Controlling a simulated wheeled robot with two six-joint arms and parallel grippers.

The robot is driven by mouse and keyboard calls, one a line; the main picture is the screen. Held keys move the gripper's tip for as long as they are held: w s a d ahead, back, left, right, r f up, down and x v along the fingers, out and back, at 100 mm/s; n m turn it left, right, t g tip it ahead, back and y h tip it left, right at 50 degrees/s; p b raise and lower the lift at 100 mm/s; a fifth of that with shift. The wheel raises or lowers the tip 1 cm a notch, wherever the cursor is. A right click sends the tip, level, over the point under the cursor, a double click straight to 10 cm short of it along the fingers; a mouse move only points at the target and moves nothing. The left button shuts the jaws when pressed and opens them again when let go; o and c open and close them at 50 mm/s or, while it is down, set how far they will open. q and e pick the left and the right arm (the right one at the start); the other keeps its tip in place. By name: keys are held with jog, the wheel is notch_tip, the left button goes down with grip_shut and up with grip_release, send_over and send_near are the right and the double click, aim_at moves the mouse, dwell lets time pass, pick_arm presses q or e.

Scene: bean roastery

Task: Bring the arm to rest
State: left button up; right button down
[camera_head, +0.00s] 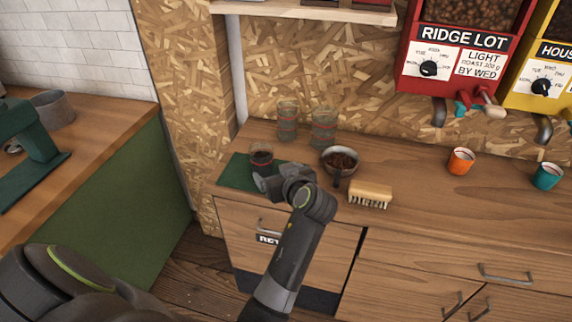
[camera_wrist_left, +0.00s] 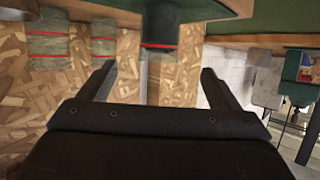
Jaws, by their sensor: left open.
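My left arm reaches up from the bottom of the head view, over the counter's front edge. My left gripper (camera_head: 268,183) is at the front of a dark green mat (camera_head: 236,172). In the left wrist view my left gripper (camera_wrist_left: 157,74) has its two fingers spread with nothing between them. A small glass with a red band and dark contents (camera_head: 261,154) stands on the mat just behind the gripper. It also shows in the left wrist view (camera_wrist_left: 160,24), beyond the fingertips and apart from them. My right gripper is not in view.
A bowl of beans (camera_head: 341,158) and a wooden brush (camera_head: 370,194) are right of the gripper. Two clear glasses (camera_head: 287,122) (camera_head: 323,128) stand behind. An orange cup (camera_head: 461,161) and a teal cup (camera_head: 547,176) are farther right. Dispensers (camera_head: 455,68) hang above. Counter between brush and cups is clear.

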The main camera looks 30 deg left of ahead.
pick_arm(q)
jog(key=s+a+f+m+g+h, duration=0.1)
jog(key=s+a+f+m+h, duration=0.1)
jog(key=s+f, duration=0.5)
jog(key=s+a+f+m+g+h, duration=0.1)
jog(key=s+a+f+m+h, duration=0.2)
jog(key=s, duration=0.5)
jog(key=s+d+f+m+g+h, duration=0.1)
jog(key=s+d+f+m+h, duration=0.15)
jog(key=s, duration=0.65)
jog(key=s+d+f+m+g+h, duration=0.1)
jog(key=s+m+g+h, duration=0.15)
jog(key=s, duration=0.65)
jog(key=s+f+x, duration=0.1)
jog(key=s+x, duration=0.2)
jog(key=x, duration=0.9)
jog(key=s+x, duration=0.3)
jog(key=x, duration=0.9)
jog(key=s+d+f+g, duration=0.1)
jog(key=s+f, duration=1.2)
jog(key=f, duration=0.3)
jog(key=shift+s+d+f, duration=0.15)
jog(key=shift+s+d, duration=0.15)
jog(key=shift+d, duration=0.1)
jog(key=shift+g, duration=0.25)
